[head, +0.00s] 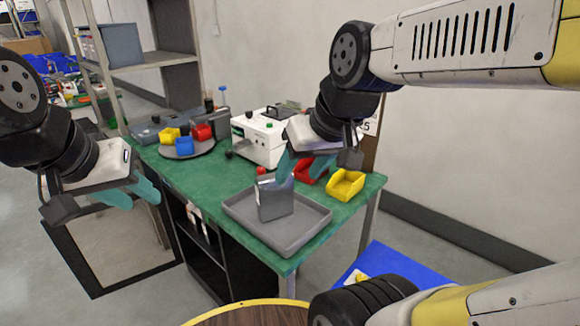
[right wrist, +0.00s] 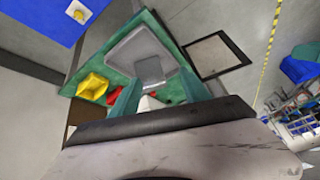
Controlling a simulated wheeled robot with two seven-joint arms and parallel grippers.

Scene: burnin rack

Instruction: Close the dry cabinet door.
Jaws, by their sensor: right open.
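The dry cabinet (head: 205,262) is a black-framed unit with shelves under the green bench. Its door (head: 138,282), a clear pane in a black frame, stands swung open to the left in the head view. The door also shows in the right wrist view (right wrist: 247,47). My left gripper (head: 138,199) is open and empty, in front of the door's upper part in the picture; its exact distance from the door is unclear. My left arm and gripper hide part of the door's top. My right gripper (head: 298,172) is open above the bench, well away from the door; it also shows in the right wrist view (right wrist: 157,95).
The green bench (head: 228,181) carries a grey tray (head: 300,235) with a grey container (head: 275,201), a yellow bin (head: 346,185), a red bin, a white device (head: 258,138) and a round tray of small bins. A shelf rack (head: 158,60) stands behind. Floor left of the door looks clear.

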